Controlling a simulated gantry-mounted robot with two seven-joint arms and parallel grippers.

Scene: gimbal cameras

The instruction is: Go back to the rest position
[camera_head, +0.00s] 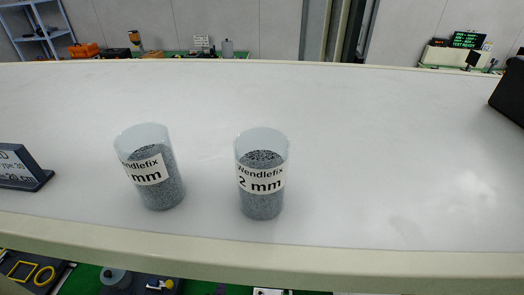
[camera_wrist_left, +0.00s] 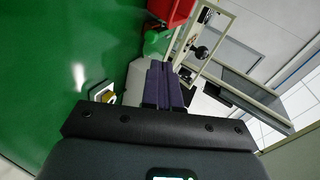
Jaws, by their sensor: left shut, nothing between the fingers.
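My left gripper (camera_wrist_left: 163,75) shows in the left wrist view. Its two purple fingers lie side by side, shut, with nothing between them. Below it in that view are the green floor and a shelf frame, and no table object is near the fingers. I cannot make out either gripper in the head view. My right gripper is not in view.
Two clear cups of grey granules, the left cup (camera_head: 160,185) and the right cup (camera_head: 262,205), stand near the front edge of the white table (camera_head: 390,150). A dark sign (camera_head: 22,168) is at left, a black object (camera_head: 510,92) at right. The table's middle is clear.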

